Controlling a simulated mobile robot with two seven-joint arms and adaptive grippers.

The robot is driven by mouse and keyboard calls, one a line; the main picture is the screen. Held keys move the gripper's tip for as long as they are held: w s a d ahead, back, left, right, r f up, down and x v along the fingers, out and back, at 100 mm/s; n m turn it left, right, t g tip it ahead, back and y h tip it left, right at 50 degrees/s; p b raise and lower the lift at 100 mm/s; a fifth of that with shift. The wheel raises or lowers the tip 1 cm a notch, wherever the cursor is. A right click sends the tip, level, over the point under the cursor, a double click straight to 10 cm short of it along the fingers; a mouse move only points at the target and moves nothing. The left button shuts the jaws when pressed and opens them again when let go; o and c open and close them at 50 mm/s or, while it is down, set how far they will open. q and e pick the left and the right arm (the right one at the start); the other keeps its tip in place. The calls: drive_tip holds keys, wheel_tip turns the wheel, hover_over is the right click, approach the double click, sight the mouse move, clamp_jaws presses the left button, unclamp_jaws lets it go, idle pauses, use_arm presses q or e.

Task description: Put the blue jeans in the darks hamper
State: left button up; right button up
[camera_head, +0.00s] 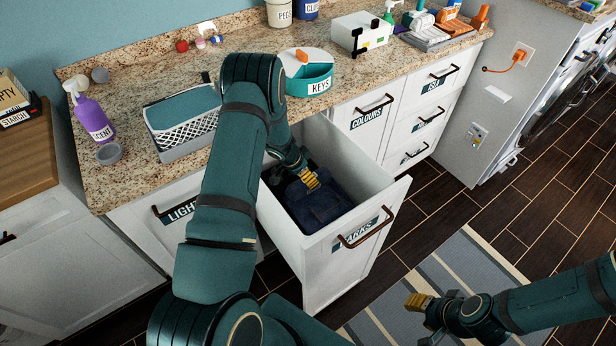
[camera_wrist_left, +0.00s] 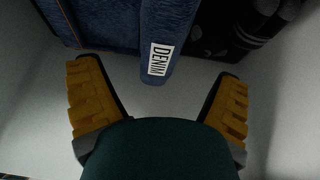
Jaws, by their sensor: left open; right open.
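The darks hamper (camera_head: 330,262) is a white pull-out drawer, standing open below the counter. The blue jeans (camera_head: 318,205) lie folded inside it, and their blue cloth with a DENIM tag (camera_wrist_left: 160,60) shows in the left wrist view. My left gripper (camera_head: 308,184) is down inside the drawer, over the jeans. In the left wrist view my left gripper (camera_wrist_left: 158,105) has its yellow-padded fingers spread wide, with nothing gripped between them. My right gripper (camera_head: 428,318) is open and empty above the rug at the lower right.
Dark patterned cloth (camera_wrist_left: 245,25) also lies in the drawer. The COLOURS drawer (camera_head: 365,115) is shut. The striped rug (camera_head: 470,275) is clear.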

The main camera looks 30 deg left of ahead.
use_arm(q)
drive_tip(key=p+v, duration=0.1)
drive_tip(key=v, duration=0.5)
drive_tip(key=shift+r+p, duration=0.2)
drive_tip(key=shift+p, duration=0.1)
drive_tip(key=shift+s+d, duration=0.1)
